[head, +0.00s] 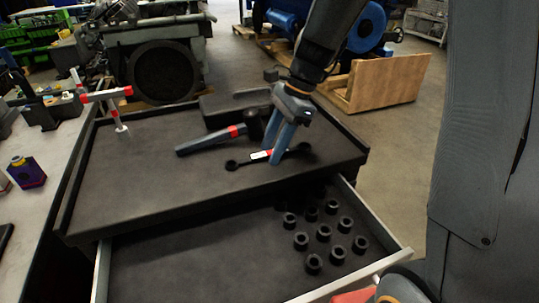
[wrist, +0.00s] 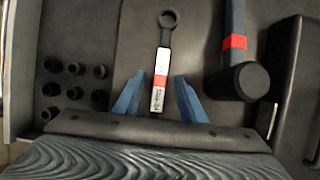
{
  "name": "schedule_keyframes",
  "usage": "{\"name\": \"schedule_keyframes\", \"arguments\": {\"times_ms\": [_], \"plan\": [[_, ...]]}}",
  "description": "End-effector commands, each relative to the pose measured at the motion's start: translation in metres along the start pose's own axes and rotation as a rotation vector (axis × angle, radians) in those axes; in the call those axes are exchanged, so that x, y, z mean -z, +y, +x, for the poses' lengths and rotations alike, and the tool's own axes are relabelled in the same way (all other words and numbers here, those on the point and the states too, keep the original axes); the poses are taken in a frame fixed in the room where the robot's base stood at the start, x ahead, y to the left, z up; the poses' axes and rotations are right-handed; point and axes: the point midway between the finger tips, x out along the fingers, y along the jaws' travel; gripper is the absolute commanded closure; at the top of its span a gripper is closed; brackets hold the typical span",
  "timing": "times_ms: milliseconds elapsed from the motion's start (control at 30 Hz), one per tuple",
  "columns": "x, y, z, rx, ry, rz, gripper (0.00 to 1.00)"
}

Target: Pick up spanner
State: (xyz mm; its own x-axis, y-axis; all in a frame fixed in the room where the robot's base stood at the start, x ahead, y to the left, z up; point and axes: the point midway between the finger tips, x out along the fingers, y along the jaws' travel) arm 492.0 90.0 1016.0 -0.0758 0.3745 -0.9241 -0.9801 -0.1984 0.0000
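The spanner (head: 232,164) is dark with a red and white label on its handle and lies on the dark top of the tool cart. In the wrist view the spanner (wrist: 164,62) points away from me, its ring end at the top and its labelled handle reaching toward the gap between the fingers. My gripper (head: 276,150) is open, pointing down over the handle, with blue fingers on either side of it. In the wrist view my gripper (wrist: 158,98) shows both fingertips apart from the handle.
A hammer (head: 206,141) with a blue handle and red band lies just behind the spanner. An open drawer (head: 170,270) below holds several black sockets (head: 324,233). A red-and-white T-shaped tool (head: 107,96) stands at the cart's left. A dark case (head: 232,104) lies at the back.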

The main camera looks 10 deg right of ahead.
Motion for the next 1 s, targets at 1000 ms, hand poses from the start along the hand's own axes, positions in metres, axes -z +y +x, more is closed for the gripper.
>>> {"name": "schedule_keyframes", "arguments": {"times_ms": [1000], "plan": [[-0.028,-0.002,-0.067,0.005,0.0,-0.002,1.0]]}}
